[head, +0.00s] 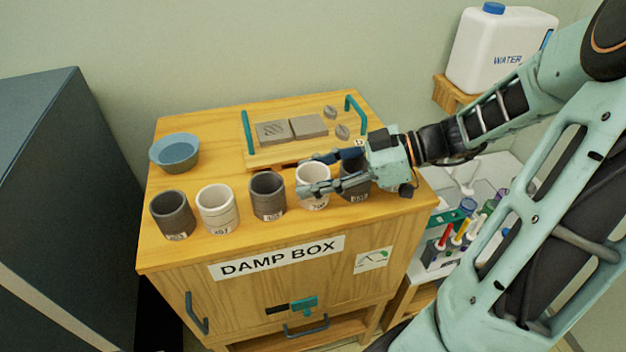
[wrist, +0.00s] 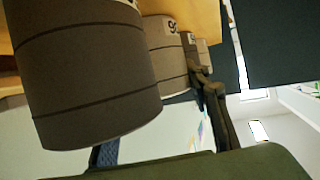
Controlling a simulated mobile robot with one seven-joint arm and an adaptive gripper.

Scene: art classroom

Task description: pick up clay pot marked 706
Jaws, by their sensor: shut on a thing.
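The pale clay pot (head: 313,174) stands fourth from the left in a row on the damp box, upright on the wood. Its label is partly covered; it seems to begin with 70, and the rest cannot be read. My gripper (head: 303,176) reaches in from the right, with one finger behind this pot and one across its front, shut on it. In the wrist view the pale pot (wrist: 166,62) shows between the fingers, partly hidden behind a large dark pot (wrist: 85,75).
A dark pot (head: 355,190) stands close under my gripper. A dark pot (head: 267,194), a pale pot (head: 217,209) and a dark pot (head: 172,214) stand to the left. A tray (head: 255,160) with teal handles lies behind; a blue bowl (head: 175,156) sits at back left.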

